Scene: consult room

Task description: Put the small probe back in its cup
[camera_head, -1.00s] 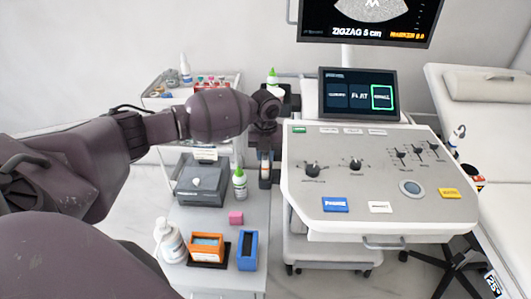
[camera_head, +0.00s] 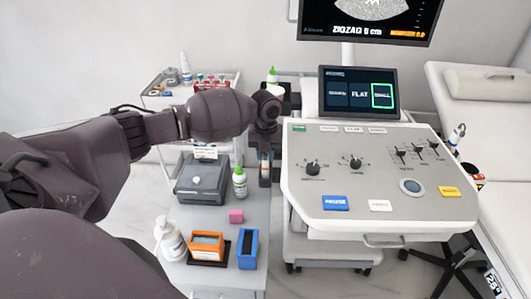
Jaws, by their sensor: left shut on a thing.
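My left gripper (camera_head: 265,146) points down at the left edge of the ultrasound console (camera_head: 335,222). It is shut on a small, pale, slim thing, apparently the small probe (camera_head: 265,168), whose lower part shows beneath the fingers. A dark cup-like holder (camera_head: 265,183) is right below, at the console's left side. The probe's lower end is at or in this holder; I cannot tell how deep. My arm and gripper hide its upper part. The console's small screen (camera_head: 358,93) has its right tile outlined in green. My right gripper is out of view.
An exam couch (camera_head: 500,120) stands at the right.

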